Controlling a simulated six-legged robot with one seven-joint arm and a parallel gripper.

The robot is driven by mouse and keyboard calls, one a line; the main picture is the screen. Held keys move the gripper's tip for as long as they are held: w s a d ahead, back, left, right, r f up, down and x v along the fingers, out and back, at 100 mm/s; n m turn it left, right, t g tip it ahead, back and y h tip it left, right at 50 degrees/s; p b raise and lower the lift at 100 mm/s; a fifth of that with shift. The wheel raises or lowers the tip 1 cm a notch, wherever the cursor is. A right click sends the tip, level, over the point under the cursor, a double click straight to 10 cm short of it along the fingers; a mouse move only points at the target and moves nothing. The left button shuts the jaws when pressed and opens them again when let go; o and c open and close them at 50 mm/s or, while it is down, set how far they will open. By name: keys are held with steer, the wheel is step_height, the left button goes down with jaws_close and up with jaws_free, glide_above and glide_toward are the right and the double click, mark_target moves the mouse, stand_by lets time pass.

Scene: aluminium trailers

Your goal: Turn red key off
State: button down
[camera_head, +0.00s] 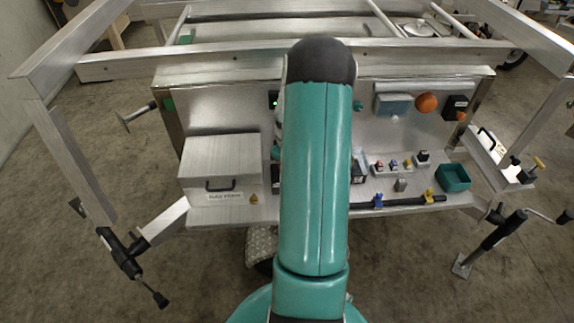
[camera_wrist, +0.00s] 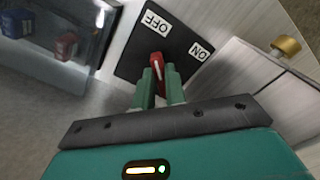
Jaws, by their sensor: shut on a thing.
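The red key (camera_wrist: 157,60) sits on a black switch plate (camera_wrist: 184,50) in the wrist view. The plate carries a white OFF label (camera_wrist: 156,21) and a white ON label (camera_wrist: 197,52). The key's white line runs nearly upright in the picture, its upper end towards the OFF side. My gripper (camera_wrist: 159,76) has its two teal fingers on either side of the key, shut on it. The fingers cover the key's lower part. In the head view my arm hides the key and my gripper.
A metal box (camera_head: 221,160) stands left on the trailer shelf. At right are an orange knob (camera_head: 427,102), a green bin (camera_head: 453,178) and a black bar (camera_head: 400,202). A brass knob (camera_wrist: 286,45) and a glassy case (camera_wrist: 50,45) flank the plate.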

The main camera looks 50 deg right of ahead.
stand_by(0.4)
steer(key=c, duration=1.4)
jaws_free()
steer(key=shift+c, duration=0.2)
steer(key=shift+r, duration=0.1)
step_height(320, 180, up, 14)
steer(key=w+a+r+t+h, duration=0.1)
steer(key=w+a+r, duration=0.1)
steer(key=a+r, duration=0.6)
steer(key=w+a+r+t+h, duration=0.15)
steer(key=a+r, duration=0.35)
steer(key=a, duration=0.8)
steer(key=s+a+r+t+y, duration=0.1)
steer(key=s+a, duration=0.4)
steer(key=a, duration=0.5)
steer(key=s+a+r+t+y, duration=0.1)
steer(key=s+a+r+t, duration=0.1)
steer(key=s+a, duration=0.4)
steer(key=a+r, duration=0.1)
steer(key=a, duration=0.3)
steer(key=shift+a+r+n, duration=0.2)
steer(key=shift+r+n, duration=0.15)
steer(key=shift+n, duration=0.05)
